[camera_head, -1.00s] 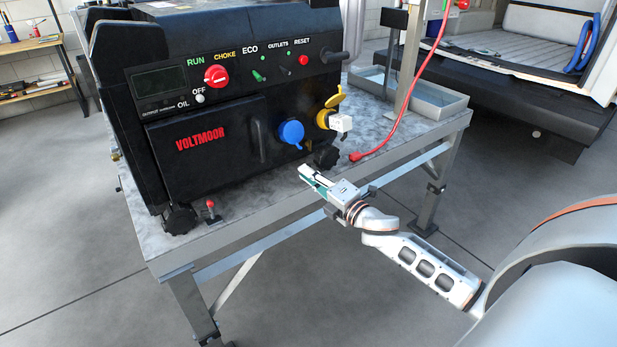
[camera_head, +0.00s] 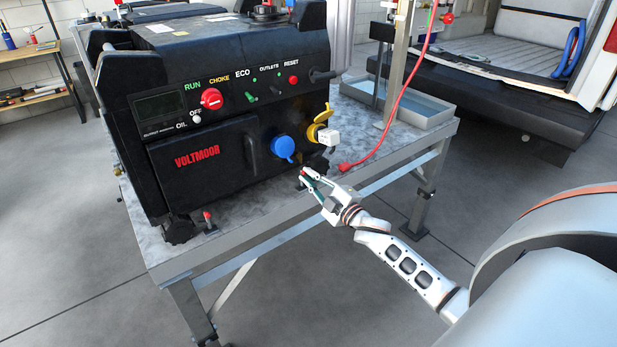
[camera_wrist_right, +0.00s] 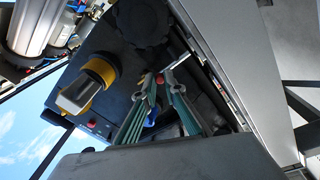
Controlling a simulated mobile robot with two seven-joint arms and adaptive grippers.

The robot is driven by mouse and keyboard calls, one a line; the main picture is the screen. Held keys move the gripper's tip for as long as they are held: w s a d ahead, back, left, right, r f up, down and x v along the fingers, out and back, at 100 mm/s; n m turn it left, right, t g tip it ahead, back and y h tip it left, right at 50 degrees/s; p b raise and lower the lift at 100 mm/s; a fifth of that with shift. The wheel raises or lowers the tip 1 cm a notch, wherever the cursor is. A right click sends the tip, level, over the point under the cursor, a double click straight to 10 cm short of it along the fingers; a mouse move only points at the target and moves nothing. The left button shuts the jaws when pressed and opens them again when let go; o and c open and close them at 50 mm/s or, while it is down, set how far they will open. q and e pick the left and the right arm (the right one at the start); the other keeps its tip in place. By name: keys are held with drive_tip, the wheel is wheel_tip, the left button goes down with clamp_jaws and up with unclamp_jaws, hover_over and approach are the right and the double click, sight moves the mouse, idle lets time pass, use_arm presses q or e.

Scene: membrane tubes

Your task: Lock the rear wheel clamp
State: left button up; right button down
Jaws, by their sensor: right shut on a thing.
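My right gripper (camera_head: 306,176) is at the front edge of the table, below the blue outlet cap of the generator. Its fingers are closed around the small red knob (camera_wrist_right: 160,79) of a clamp lever, seen between the fingertips in the right wrist view. A metal rod (camera_wrist_right: 179,61) shows beside the fingertips. The fingers hide most of this clamp. A dark wheel (camera_wrist_right: 143,22) of the generator sits close by. A second clamp with a red knob (camera_head: 207,215) stands upright beside the near-left wheel (camera_head: 180,229). My left gripper is not in view.
The black generator (camera_head: 230,150) stands on the metal-topped table (camera_head: 235,228). A white plug (camera_head: 327,138) sticks out of the yellow outlet above my gripper. A red cable (camera_head: 375,150) hangs to the right. A grey tray (camera_head: 425,113) is behind it.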

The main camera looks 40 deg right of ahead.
drive_tip(key=shift+d+m, duration=0.15)
drive_tip(key=shift+m, duration=0.15)
drive_tip(key=c, duration=2.4)
unclamp_jaws()
drive_tip(key=shift+o, duration=0.2)
drive_tip(key=shift+s, duration=0.1)
drive_tip(key=s+f, duration=0.1)
drive_tip(key=s, duration=1)
drive_tip(key=shift+s+d, duration=0.3)
drive_tip(key=shift+s, duration=0.1)
drive_tip(key=s+a+f+m+g+y, duration=0.1)
drive_tip(key=s+a+f+m+g, duration=0.7)
drive_tip(key=s+a+f, duration=1.3)
drive_tip(key=a+f, duration=0.1)
drive_tip(key=a, duration=0.3)
drive_tip(key=shift+s+y+p, duration=0.25)
drive_tip(key=shift+y+p, duration=0.05)
drive_tip(key=shift+p, duration=0.05)
